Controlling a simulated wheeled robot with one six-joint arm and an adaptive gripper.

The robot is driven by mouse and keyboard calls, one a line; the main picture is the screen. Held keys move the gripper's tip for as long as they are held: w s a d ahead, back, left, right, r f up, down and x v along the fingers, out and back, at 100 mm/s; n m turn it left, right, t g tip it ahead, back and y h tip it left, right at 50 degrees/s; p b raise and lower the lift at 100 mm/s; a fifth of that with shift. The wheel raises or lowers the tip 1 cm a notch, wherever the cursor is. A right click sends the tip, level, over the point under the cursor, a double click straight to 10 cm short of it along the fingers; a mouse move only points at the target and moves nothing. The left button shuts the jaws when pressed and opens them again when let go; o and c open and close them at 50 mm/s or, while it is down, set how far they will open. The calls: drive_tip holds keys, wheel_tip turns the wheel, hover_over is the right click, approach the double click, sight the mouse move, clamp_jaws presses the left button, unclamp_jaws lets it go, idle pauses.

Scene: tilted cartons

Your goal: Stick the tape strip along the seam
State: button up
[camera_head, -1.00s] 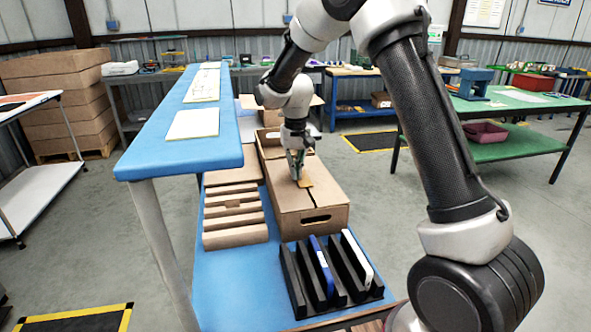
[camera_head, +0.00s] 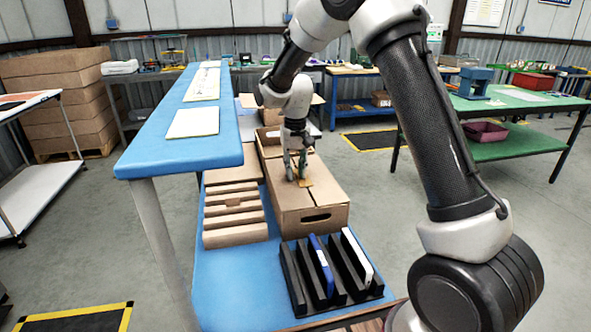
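A brown carton (camera_head: 310,203) with a hand slot in its near end stands on the blue lower table, its top flaps meeting at a dark lengthwise seam. A small tan tape strip (camera_head: 305,183) lies on the carton top across the line of the seam, at my fingertips. My gripper (camera_head: 296,177) points down at the carton top, its fingers spread apart. The tape appears to lie beside and under the fingertips; I cannot tell whether they touch it. The far part of the seam is hidden behind my gripper.
A black rack (camera_head: 288,272) with a blue and a white panel stands in front of the carton. Brown cardboard inserts (camera_head: 233,236) lie to its left. A raised blue shelf (camera_head: 160,157) overhangs on the left. More open cartons (camera_head: 269,143) stand behind.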

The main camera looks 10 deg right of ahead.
wheel_tip(320, 180, up, 18)
idle(1.1)
drive_tip(key=shift+w, duration=0.1)
drive_tip(key=s+d+t, duration=0.1)
drive_tip(key=s+d, duration=0.4)
drive_tip(key=s, duration=0.6)
drive_tip(key=s+d+t, duration=0.2)
drive_tip(key=s+d, duration=0.4)
drive_tip(key=s, duration=0.6)
drive_tip(key=s+d+t, duration=0.1)
drive_tip(key=s+d, duration=0.4)
drive_tip(key=s, duration=0.7)
drive_tip(key=shift+s+d+r, duration=0.15)
drive_tip(key=shift+d+r, duration=0.15)
drive_tip(key=shift+d, duration=0.1)
